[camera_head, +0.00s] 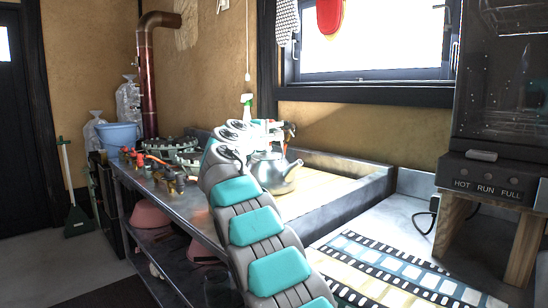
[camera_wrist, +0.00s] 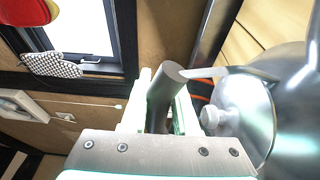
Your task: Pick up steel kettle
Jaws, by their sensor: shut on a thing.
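The steel kettle (camera_head: 277,176) is on the right of my arm in the head view, over the pale worktop. My arm hides its left part. In the wrist view its shiny body (camera_wrist: 275,95) fills the right side, with a pale lid knob beside the fingers. My gripper (camera_wrist: 160,108) is shut on the kettle's grey cylindrical handle (camera_wrist: 166,82), which lies between its pale fingers. In the head view my gripper is at the top of the kettle, partly hidden by my wrist. I cannot tell whether the kettle's base touches the worktop.
A low grey ledge (camera_head: 345,170) runs behind and right of the kettle. Gas burners (camera_head: 165,150) stand left on a metal bench. A dark machine (camera_head: 500,110) on a wooden stand is at right. A film-strip patterned mat (camera_head: 385,270) lies front right.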

